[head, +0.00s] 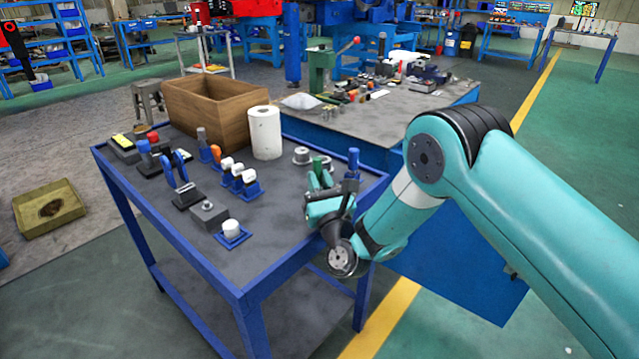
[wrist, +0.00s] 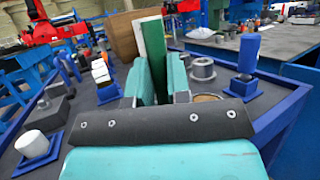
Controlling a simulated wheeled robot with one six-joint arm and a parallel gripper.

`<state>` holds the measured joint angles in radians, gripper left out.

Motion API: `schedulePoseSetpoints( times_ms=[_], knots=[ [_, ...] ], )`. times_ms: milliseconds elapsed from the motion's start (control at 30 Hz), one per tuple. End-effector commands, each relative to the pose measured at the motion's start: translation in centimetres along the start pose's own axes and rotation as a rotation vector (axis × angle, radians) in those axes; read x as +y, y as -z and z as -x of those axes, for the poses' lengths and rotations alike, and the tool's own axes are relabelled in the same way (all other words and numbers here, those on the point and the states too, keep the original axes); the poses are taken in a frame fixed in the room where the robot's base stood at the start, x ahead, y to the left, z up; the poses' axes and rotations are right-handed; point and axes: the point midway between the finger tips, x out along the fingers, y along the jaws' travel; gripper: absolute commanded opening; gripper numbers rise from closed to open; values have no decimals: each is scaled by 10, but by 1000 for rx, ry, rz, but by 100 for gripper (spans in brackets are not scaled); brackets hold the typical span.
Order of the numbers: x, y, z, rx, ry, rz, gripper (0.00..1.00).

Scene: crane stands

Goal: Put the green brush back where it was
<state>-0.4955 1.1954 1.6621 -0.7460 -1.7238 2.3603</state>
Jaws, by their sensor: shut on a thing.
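The green brush (wrist: 154,50) stands upright between the two teal fingers of my gripper (wrist: 160,85) in the wrist view; it has a pale, whitish side panel. My gripper is shut on it. In the head view the brush (head: 318,164) rises from my gripper (head: 320,188), over the right end of the blue-edged table (head: 262,212). The fingers and wrist hide the brush's lower end, so I cannot tell whether it touches the table.
A blue cylindrical item (head: 353,162) stands in a blue holder just right of my gripper. A metal flanged part (head: 301,155), paper roll (head: 264,132) and wooden box (head: 215,107) are behind. Blue holders with white-and-orange items (head: 238,175) stand left. A white cylinder (head: 231,228) sits front left.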

Motion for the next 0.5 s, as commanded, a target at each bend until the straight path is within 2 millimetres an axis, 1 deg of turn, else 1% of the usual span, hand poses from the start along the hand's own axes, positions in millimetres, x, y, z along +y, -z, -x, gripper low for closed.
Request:
schedulePoseSetpoints(
  times_ms=[33,100,133,167,200,233,500],
  knots=[
    [0,4,2,7,-2,1,0],
    [0,4,2,8,-2,2,0],
    [0,4,3,9,-3,2,24],
    [0,5,3,10,-3,2,31],
    [0,5,3,10,-3,2,40],
    [0,5,3,11,-3,2,43],
    [0,6,4,15,-4,3,43]
  ],
)
